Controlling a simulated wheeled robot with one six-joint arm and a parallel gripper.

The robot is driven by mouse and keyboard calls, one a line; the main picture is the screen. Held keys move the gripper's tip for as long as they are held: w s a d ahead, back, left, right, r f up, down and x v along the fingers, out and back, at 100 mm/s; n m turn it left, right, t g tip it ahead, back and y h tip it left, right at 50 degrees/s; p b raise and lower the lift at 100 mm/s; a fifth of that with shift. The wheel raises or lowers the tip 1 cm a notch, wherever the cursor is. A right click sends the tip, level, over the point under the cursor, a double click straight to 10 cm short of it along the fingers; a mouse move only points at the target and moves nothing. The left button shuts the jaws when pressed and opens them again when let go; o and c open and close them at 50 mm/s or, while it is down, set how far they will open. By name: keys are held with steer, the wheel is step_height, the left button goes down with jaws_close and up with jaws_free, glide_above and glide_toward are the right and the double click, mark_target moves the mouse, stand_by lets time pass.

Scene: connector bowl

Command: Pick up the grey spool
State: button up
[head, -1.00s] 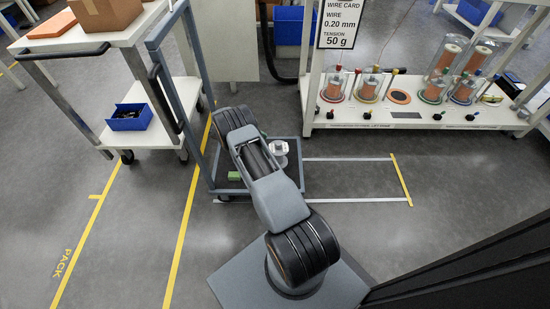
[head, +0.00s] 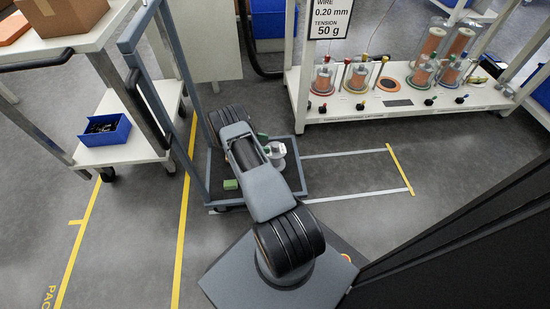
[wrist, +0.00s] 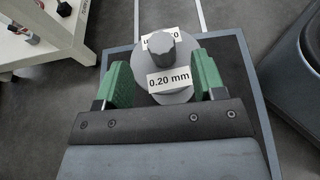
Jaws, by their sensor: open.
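The grey spool (wrist: 177,60) shows in the wrist view with a darker grey knob on top and a white label reading 0.20 mm. In the head view the pale spool (head: 279,162) is on the low cart (head: 291,183), partly hidden by my arm. My gripper (wrist: 163,80) is open, with one green finger on each side of the spool in the wrist view. I see a gap beside the right finger; whether the left finger touches cannot be told. In the head view my arm hides most of my gripper (head: 247,161).
A tall cart post (head: 165,75) rises on the left, near my arm. A white trolley (head: 120,155) with a blue bin (head: 105,130) stands farther left. A white bench (head: 400,105) with several copper spools is at the back right. White-lined floor right of the cart is clear.

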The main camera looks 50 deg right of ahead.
mark_target(275, 145)
steer(key=shift+b+x, duration=1.05)
steer(key=shift+x, duration=1.65)
steer(key=shift+a, duration=0.1)
steer(key=shift+c, duration=0.3)
jaws_close()
